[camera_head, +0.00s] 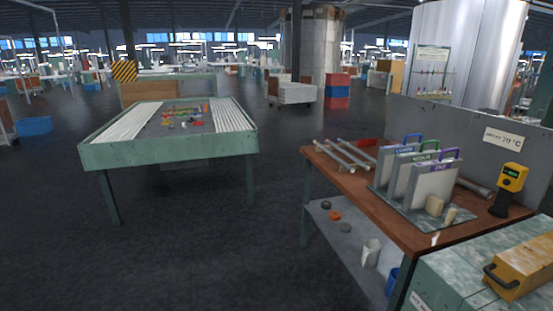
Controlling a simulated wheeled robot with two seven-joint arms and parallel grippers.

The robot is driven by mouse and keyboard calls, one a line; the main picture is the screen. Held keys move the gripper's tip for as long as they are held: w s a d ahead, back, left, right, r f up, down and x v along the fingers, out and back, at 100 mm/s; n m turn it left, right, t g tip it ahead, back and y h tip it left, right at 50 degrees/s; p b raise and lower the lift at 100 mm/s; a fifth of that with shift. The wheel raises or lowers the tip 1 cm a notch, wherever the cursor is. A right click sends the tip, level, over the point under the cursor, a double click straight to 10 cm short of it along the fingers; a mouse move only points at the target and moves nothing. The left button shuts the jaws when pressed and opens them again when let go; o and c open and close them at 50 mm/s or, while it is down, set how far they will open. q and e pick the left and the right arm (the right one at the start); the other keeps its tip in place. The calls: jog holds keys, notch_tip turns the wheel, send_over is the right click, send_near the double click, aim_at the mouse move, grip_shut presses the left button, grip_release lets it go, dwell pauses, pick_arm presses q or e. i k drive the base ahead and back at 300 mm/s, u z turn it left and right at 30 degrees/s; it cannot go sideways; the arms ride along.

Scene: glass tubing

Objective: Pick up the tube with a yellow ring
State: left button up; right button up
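A green-framed table (165,152) stands at the left centre. Rows of white tubes lie along its left side (135,122) and its right side (231,116). Small coloured pieces (185,117), some yellow and red, are scattered on its grey middle. Several grey tubes (349,154) lie at the back left of the brown bench (333,177) on the right. I cannot make out a yellow ring on any tube at this size. Neither of my grippers shows in the view.
On the brown bench stand several upright panels with coloured handles (433,187) and a yellow-black handheld device (508,185). A yellow case (520,269) lies on a cabinet at the lower right. The dark floor (190,255) between green table and bench is clear.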

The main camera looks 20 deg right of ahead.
aim_at(348, 168)
jog(key=u, duration=0.1)
jog(key=i, duration=1.8)
jog(key=z, duration=0.65)
